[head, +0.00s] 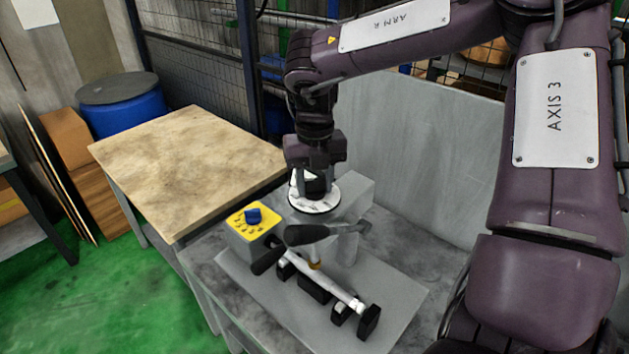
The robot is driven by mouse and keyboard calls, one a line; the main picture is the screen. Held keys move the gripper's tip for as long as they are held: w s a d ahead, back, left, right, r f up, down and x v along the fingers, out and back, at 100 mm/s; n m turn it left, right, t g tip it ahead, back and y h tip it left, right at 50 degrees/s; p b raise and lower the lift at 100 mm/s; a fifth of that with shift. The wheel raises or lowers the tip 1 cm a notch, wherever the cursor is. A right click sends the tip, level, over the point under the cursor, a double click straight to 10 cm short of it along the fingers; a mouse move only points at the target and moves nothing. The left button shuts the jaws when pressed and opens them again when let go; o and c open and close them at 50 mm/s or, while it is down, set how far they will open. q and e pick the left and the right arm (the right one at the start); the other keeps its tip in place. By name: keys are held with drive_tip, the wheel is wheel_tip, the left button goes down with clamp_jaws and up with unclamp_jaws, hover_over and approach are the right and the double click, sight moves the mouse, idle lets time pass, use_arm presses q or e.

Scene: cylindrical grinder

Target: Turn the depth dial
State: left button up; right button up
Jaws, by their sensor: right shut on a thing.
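The grinder (350,290) stands on a grey plate on the bench, with a shaft held between black supports. Its depth dial (327,202) is a round white disc with dark marks, lying flat on top of a grey block. My right gripper (314,190) points straight down over the dial and is shut on its middle. The fingers hide the part of the dial they hold. My left gripper is not in view.
A yellow-topped box with a blue knob (253,215) stands left of the dial. Black-handled levers (306,234) reach across just in front of it. A grey panel (420,150) rises behind. A wooden-topped table (185,165) at the left is bare.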

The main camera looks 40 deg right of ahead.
drive_tip(key=n, duration=0.3)
drive_tip(key=shift+r+n, duration=0.1)
drive_tip(key=shift+n, duration=0.2)
drive_tip(key=n, duration=0.4)
drive_tip(key=shift+n, duration=0.3)
drive_tip(key=n+p, duration=0.1)
drive_tip(key=n, duration=0.2)
drive_tip(key=shift+w+d, duration=0.1)
drive_tip(key=shift+n+p, duration=0.35)
drive_tip(key=shift+n, duration=1.35)
drive_tip(key=o, duration=0.9)
drive_tip(key=shift+o, duration=0.2)
